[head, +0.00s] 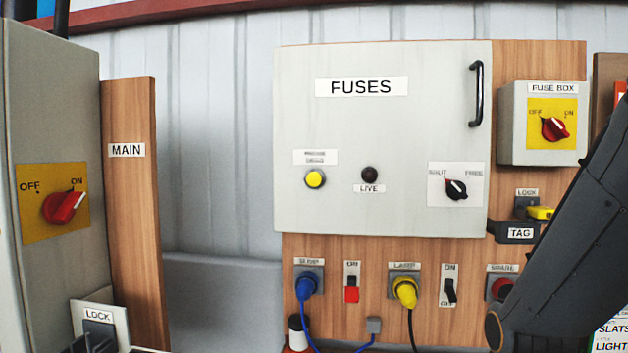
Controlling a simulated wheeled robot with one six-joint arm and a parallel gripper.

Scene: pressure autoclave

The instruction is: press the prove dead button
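A round yellow button (315,179) sits on the left part of the grey FUSES panel door (420,110). The small label (315,157) above it is too blurred to read surely, so I cannot confirm that it is the prove dead button. To its right is a dark round lamp (369,174) labelled LIVE, which looks unlit. My arm crosses the right side of the head view. My gripper is not in view. Nothing covers the yellow button.
A rotary switch (456,189) and a black handle (477,94) are on the door's right. The fuse box (550,153) is beyond it. Blue (307,286) and yellow (405,291) plugs sit below. The MAIN switch (65,207) at left points toward ON.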

